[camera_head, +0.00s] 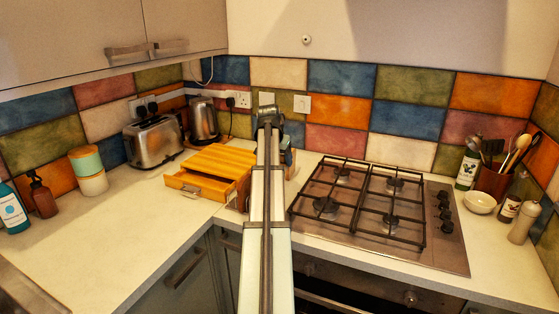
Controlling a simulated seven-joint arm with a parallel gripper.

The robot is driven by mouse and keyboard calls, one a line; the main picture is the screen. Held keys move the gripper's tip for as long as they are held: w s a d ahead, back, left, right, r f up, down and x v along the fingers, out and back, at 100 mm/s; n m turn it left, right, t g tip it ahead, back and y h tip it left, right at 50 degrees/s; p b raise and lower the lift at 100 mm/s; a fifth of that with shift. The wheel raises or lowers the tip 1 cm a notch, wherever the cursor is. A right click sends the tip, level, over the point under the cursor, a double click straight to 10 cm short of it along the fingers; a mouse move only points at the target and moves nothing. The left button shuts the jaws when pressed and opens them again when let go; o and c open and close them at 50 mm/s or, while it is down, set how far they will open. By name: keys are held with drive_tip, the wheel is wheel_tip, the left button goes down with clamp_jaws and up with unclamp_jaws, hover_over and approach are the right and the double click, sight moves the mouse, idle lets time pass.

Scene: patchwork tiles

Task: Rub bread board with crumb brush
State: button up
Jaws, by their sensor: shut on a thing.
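The bread board (223,159) is a striped wooden slab on a box with a partly pulled-out drawer (200,188). It lies on the left counter near the corner. My arm runs up the middle of the picture, just right of the board, and covers its right end. A dark and bluish part, probably of my arm, shows just right of the upper link. My gripper's fingers are hidden behind my arm. I cannot make out the crumb brush; it may be hidden there too.
A toaster (154,142) and a kettle (204,121) stand behind the board. A gas hob (455,250) lies to the right, with a utensil pot (491,183) and white bowl (481,202) beyond. Canisters (92,184) and bottles stand far left. The front-left counter is clear.

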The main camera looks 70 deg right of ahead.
drive_tip(key=c, duration=0.4)
drive_tip(key=shift+o, duration=0.2)
drive_tip(key=shift+w, duration=0.2)
drive_tip(key=w+n, duration=0.1)
drive_tip(key=w, duration=0.6)
drive_tip(key=w+n, duration=0.1)
drive_tip(key=w, duration=0.6)
drive_tip(key=w+n+t, duration=0.1)
drive_tip(key=w, duration=0.7)
drive_tip(key=shift+a+r, duration=0.1)
drive_tip(key=shift+r, duration=0.3)
drive_tip(key=w+d+r+n+t+y, duration=0.1)
drive_tip(key=w+n+t+y, duration=0.1)
drive_tip(key=w+n, duration=0.4)
drive_tip(key=w+r+n+t+y, duration=0.1)
drive_tip(key=w+n+y, duration=0.1)
drive_tip(key=w+n, duration=0.5)
drive_tip(key=shift+d+r+n+t, duration=0.35)
drive_tip(key=shift+n+t, duration=0.05)
drive_tip(key=shift+n, duration=0.6)
